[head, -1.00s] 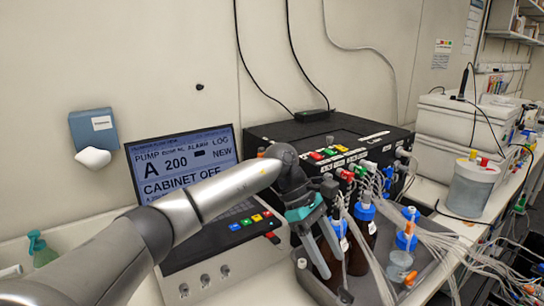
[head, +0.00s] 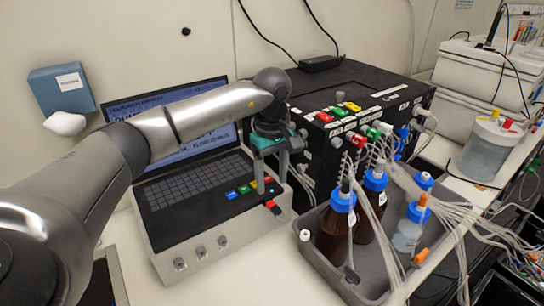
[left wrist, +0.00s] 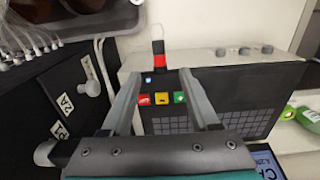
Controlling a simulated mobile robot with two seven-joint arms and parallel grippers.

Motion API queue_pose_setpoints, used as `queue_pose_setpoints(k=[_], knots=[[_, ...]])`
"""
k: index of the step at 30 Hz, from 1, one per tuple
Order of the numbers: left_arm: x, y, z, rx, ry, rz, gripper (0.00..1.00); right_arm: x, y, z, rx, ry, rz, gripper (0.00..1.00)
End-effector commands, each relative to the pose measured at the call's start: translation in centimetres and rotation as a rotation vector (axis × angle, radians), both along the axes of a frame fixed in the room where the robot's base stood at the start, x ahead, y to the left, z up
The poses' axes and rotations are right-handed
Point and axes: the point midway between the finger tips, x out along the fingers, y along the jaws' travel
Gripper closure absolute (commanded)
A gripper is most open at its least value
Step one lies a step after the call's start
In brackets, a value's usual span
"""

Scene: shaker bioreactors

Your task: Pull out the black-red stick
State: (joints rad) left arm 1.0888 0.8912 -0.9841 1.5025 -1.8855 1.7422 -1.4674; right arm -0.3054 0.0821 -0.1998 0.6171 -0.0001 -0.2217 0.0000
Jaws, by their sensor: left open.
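The black-red stick (head: 273,207) is small and sits at the right front part of the console (head: 205,251), beside its row of coloured keys. My left gripper (head: 271,184) points down over the right side of the console, close to the stick. It is open, with nothing between its fingers; the left wrist view shows the two fingers (left wrist: 160,76) apart. My right gripper is not in view.
A grey tray (head: 318,262) with brown blue-capped bottles (head: 338,222) stands right of the console. A black pump box (head: 352,100) with tubes and coloured connectors is behind it. The laptop-like screen (head: 165,100) stands behind the keys. A blue wall dispenser (head: 62,90) hangs at left.

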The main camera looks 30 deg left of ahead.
Motion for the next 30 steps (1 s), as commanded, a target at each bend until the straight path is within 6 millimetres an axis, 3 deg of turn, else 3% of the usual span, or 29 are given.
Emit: queue_pose_setpoints(k=[3, 9, 15, 23, 30], knots=[[-0.1, 0.0, -2.4, 0.000, 0.004, 0.000, 0.39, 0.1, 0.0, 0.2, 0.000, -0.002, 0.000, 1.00], [0.0, -0.1, -5.3, -0.001, 0.003, 0.000, 0.39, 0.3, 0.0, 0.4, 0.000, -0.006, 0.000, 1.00], [0.0, -0.1, -6.5, -0.002, 0.001, 0.000, 0.39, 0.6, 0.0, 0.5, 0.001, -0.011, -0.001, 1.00], [0.0, 0.0, -6.7, -0.001, 0.000, 0.000, 0.39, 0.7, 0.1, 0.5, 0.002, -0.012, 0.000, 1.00], [0.0, 0.0, -6.6, -0.002, 0.000, 0.000, 0.64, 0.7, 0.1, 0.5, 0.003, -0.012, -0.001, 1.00]])
